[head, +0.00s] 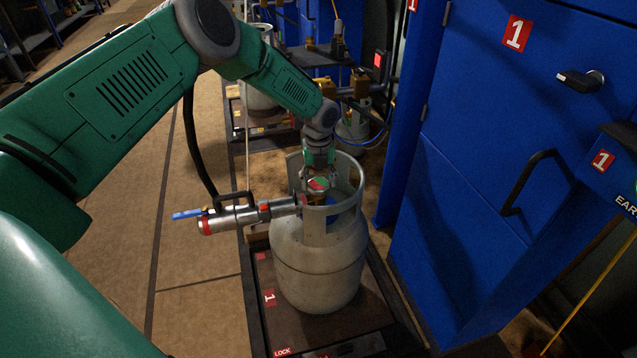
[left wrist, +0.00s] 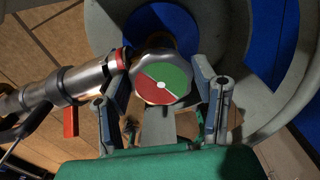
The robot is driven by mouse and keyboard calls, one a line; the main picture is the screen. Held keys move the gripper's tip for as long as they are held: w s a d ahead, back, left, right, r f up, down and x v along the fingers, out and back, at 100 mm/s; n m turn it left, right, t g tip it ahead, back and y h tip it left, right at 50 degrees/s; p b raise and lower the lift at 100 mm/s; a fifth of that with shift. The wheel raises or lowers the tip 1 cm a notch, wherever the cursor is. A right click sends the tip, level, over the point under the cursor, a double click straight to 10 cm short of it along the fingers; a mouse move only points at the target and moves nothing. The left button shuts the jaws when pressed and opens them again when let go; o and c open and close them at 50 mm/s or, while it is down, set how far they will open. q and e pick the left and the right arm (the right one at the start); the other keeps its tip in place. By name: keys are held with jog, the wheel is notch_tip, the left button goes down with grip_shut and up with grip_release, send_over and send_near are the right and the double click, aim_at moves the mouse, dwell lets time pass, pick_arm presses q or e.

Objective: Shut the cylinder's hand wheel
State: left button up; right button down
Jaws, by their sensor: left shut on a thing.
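The grey gas cylinder (head: 318,262) stands upright on a dark scale platform (head: 360,318). Its hand wheel (head: 318,184) sits inside the collar (head: 350,207) at the top. In the left wrist view the hand wheel (left wrist: 160,82) has a grey knobbed rim and a face split into green at upper right and red at lower left. My left gripper (head: 318,178) reaches down into the collar from above. In the left wrist view its two fingers (left wrist: 163,92) stand on either side of the wheel, shut on it. My right gripper is not in view.
A metal filling coupling (head: 245,214) with a blue lever and black handle joins the cylinder's left side. It also shows in the left wrist view (left wrist: 62,88). A blue cabinet (head: 500,170) stands close on the right. More cylinders (head: 262,92) stand behind. Floor (head: 200,290) is clear at left.

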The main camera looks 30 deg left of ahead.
pick_arm(q)
jog(key=shift+w+a+r+m, duration=0.1)
jog(key=shift+w+m, duration=0.1)
jog(key=shift+m, duration=0.85)
jog(key=shift+w+r+m, duration=0.1)
jog(key=shift+w+m, duration=0.05)
jog(key=shift+m, duration=0.9)
jog(key=o, duration=1.2)
jog(key=shift+c, duration=0.2)
jog(key=shift+f, duration=0.1)
jog(key=shift+s, duration=0.1)
